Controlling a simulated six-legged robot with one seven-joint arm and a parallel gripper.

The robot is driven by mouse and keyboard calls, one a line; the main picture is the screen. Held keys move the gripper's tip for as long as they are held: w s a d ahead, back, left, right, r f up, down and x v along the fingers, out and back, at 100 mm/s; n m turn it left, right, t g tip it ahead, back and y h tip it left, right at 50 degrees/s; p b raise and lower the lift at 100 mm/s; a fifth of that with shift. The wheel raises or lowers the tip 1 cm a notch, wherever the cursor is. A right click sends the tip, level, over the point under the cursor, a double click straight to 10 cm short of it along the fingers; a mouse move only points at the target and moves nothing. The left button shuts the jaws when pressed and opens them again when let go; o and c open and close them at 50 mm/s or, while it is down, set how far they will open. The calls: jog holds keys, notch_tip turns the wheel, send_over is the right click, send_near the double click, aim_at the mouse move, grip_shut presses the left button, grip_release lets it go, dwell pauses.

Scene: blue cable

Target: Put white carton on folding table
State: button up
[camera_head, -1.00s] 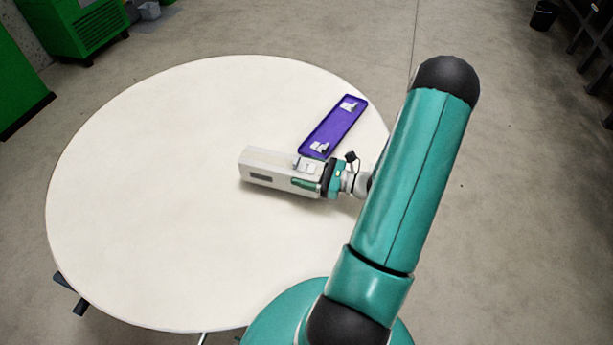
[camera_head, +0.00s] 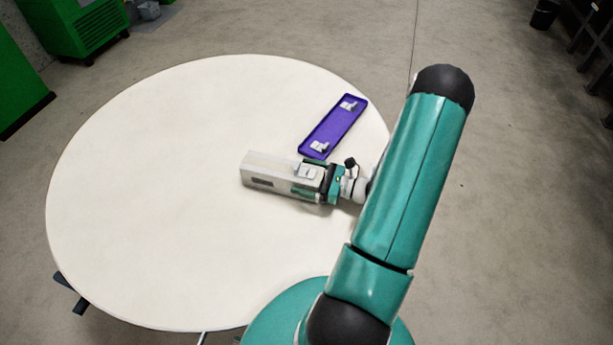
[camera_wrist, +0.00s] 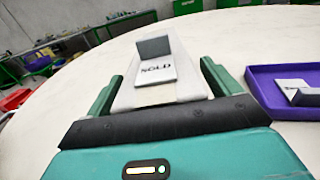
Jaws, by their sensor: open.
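The white carton (camera_head: 268,172) is a long box lying on the round white folding table (camera_head: 150,190), right of the table's middle. It also shows in the wrist view (camera_wrist: 160,95). My gripper (camera_head: 308,178) is at its right end, with one green finger along each side. In the wrist view my gripper (camera_wrist: 160,72) is open, with a gap between each finger and the carton. A small folded card reading "SOLD" (camera_wrist: 157,70) stands on the carton's top. The carton's underside is hidden.
A purple tray (camera_head: 333,126) with small white cards lies on the table just behind my gripper; it is close at right in the wrist view (camera_wrist: 285,90). The left and front of the table are clear. Green cabinets (camera_head: 75,30) stand beyond.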

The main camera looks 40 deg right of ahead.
jog(key=shift+r, duration=0.15)
jog(key=shift+s+d, duration=0.15)
jog(key=shift+s, duration=0.05)
jog(key=v, duration=1.1)
jog(key=shift+s+d, duration=0.15)
jog(key=shift+s, duration=0.05)
jog(key=w+a+r+n+g, duration=0.3)
jog(key=a+r+n+g, duration=0.4)
jog(key=a+n, duration=0.15)
jog(key=w+a+r+n+g, duration=0.3)
jog(key=a+r+n+g, duration=0.45)
jog(key=a, duration=0.25)
jog(key=s+a+r+n+t+h, duration=0.2)
jog(key=a+r+n+h, duration=0.2)
jog(key=a+r+n, duration=0.2)
jog(key=s+a+r+n+t+h, duration=0.2)
jog(key=a+r+n+h, duration=0.3)
jog(key=r+n, duration=0.3)
jog(key=shift+s+a+r, duration=0.65)
jog(key=shift+a, duration=0.25)
jog(key=shift+d+t, duration=0.1)
jog(key=shift+t, duration=0.15)
